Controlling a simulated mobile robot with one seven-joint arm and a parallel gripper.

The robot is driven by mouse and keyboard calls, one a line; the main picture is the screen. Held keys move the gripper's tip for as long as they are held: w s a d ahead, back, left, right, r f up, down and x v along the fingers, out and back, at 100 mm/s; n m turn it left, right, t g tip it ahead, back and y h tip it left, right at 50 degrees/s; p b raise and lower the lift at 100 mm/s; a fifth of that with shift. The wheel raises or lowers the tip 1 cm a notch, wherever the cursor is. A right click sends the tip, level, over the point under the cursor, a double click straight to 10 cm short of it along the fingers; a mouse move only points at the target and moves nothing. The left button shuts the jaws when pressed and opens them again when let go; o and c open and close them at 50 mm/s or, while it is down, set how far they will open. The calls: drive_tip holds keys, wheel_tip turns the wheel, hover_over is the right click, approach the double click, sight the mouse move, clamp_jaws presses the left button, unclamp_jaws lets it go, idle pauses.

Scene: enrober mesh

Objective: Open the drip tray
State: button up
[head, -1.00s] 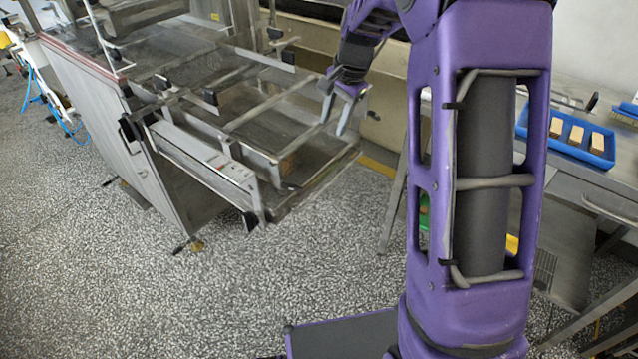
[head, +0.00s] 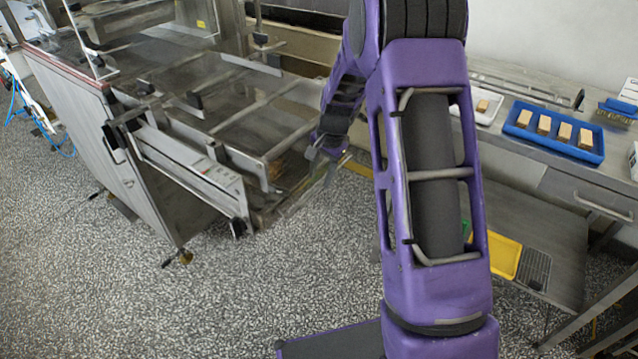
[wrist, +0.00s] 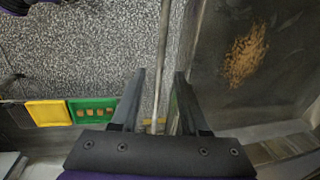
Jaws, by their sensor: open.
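The drip tray (wrist: 215,85) looks like the flat dark metal tray at the right of the wrist view, with a brown crumbly stain on it. In the head view its end (head: 268,212) shows under the machine's open frame, partly hidden by rails. My gripper (head: 321,166) is open and points down beside that end. In the wrist view my gripper (wrist: 160,80) has its two fingers apart. A thin metal bar (wrist: 162,45) runs between them in the picture, alongside the tray's edge. I cannot tell whether the fingers touch it.
The steel machine (head: 110,150) stands at left, with rails and black knobs. A steel bench (head: 560,190) at right holds a blue tray (head: 590,153) of several tan blocks. Yellow (wrist: 47,113) and green trays (wrist: 75,107) lie lower. Speckled floor in front is clear.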

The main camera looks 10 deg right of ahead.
drive_tip(key=shift+w+a+f, duration=0.1)
drive_tip(key=shift+f, duration=0.6)
drive_tip(key=shift+w+a+f, duration=0.1)
drive_tip(key=shift+f, duration=0.55)
clamp_jaws()
idle(0.4)
